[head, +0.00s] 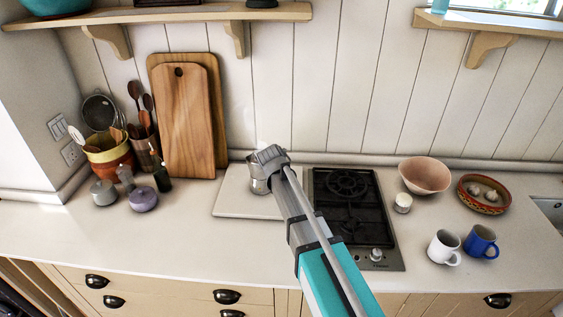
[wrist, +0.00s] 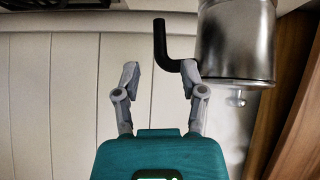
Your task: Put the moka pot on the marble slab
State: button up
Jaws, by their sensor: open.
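The silver moka pot (head: 257,186) stands upright on the white marble slab (head: 232,204), left of the hob, partly hidden behind my gripper (head: 268,158). In the wrist view the moka pot (wrist: 236,40) appears upside down at the upper right, with its lid knob and black handle visible. My gripper (wrist: 160,70) is open and holds nothing. The black handle shows between and beyond the fingertips, and the right fingertip overlaps it; I cannot tell whether they touch.
The black hob (head: 347,205) lies right of the slab. Wooden boards (head: 190,120) lean on the wall behind left. A pink bowl (head: 425,175), a white mug (head: 444,248) and a blue mug (head: 481,242) stand at the right. The counter front left of the slab is clear.

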jog(key=shift+p+v, duration=1.65)
jog(key=shift+v, duration=1.1)
jog(key=s+d+f+g, duration=0.2)
jog(key=s+d+g, duration=0.2)
jog(key=s+d, duration=0.6)
jog(key=s+d+f+g+y, duration=0.1)
jog(key=s+d+f+g, duration=0.2)
jog(key=s+d, duration=0.8)
jog(key=s+g, duration=0.2)
jog(key=s, duration=0.2)
jog(key=shift+f, duration=0.3)
notch_tip(320, 180, down, 4)
jog(key=b, duration=0.4)
